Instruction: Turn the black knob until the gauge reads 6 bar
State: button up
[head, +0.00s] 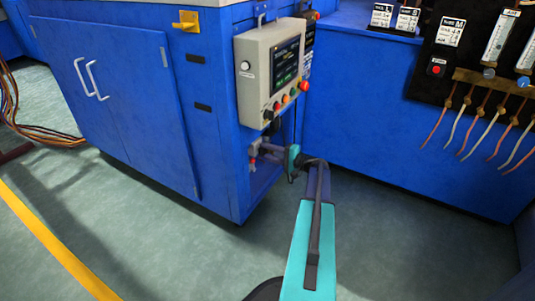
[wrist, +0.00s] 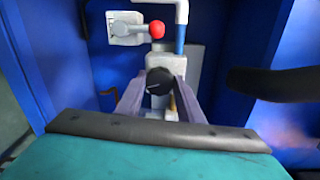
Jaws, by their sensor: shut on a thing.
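The black knob (wrist: 159,81) shows in the middle of the wrist view, on a pale grey body with a white mark line on its face. My gripper (wrist: 160,90) has one finger on each side of the knob and is shut on it. In the head view, my gripper (head: 272,149) reaches into the open bay at the corner of the blue machine, below the control box. The knob cannot be made out there. I see no gauge face in either view, so its reading is not visible.
A lever with a red ball end (wrist: 157,29) sits just above the knob, beside a white pipe (wrist: 181,12). Blue walls close in on both sides. A grey control box (head: 270,72) hangs above my gripper. Flow tubes (head: 500,38) and hoses are at right.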

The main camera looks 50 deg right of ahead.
dwell(0.3)
jog(key=o, duration=1.1)
jog(key=shift+s, duration=0.1)
jog(key=p+v, duration=0.4)
jog(key=v, duration=0.9)
jog(key=shift+s+d+p, duration=0.1)
jog(key=shift+s+p, duration=0.2)
jog(key=shift+p, duration=0.1)
